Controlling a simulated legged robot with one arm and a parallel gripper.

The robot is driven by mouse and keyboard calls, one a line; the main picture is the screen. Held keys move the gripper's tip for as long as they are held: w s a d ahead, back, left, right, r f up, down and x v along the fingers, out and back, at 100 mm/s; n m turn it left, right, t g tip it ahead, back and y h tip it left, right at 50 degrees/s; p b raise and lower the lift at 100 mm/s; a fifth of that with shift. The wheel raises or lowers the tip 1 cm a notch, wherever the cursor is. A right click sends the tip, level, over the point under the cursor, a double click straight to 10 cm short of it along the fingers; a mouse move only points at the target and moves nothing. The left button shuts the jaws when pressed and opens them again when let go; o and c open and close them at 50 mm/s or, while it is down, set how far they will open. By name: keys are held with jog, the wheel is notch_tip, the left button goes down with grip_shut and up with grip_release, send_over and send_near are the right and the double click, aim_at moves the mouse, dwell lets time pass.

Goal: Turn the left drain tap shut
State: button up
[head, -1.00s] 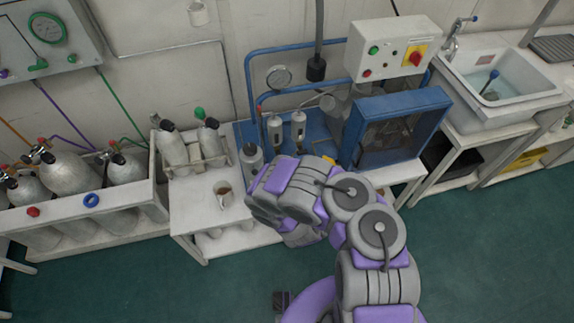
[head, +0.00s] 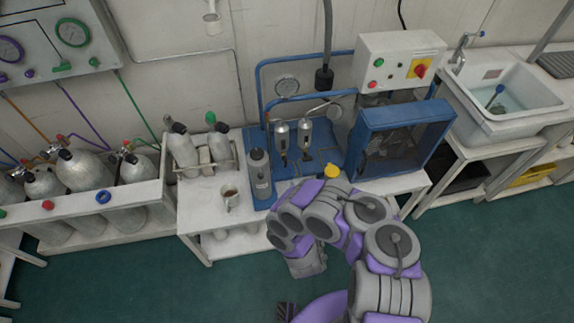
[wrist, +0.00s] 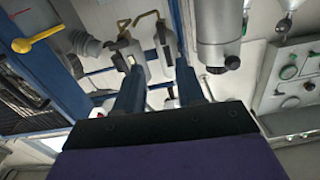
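Two silver filter cylinders, the left one (head: 282,138) and the right one (head: 305,132), stand side by side on the blue compressor frame (head: 262,198). Small dark fittings hang below them; tap details are too small to read in the head view. The wrist view looks upside down. It shows the two filters and dull yellow levers at their ends, the one toward picture right (wrist: 146,17) probably being the left drain tap. My gripper (wrist: 160,88) has its two fingers apart, pointing toward the filters, with nothing clearly held.
A grey bottle (head: 259,180) stands left of the filters. A yellow knob (head: 332,171) sits to their right, before the blue guard box (head: 400,135). A metal mug (head: 229,197) and small cylinders (head: 220,150) are on the bench at left. Green floor is free in front.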

aim_at(286, 164)
jog(key=shift+a+b+x, duration=0.2)
jog(key=shift+b+x, duration=2.05)
jog(key=shift+x, duration=4.8)
jog(key=shift+s+f, duration=0.1)
grip_shut()
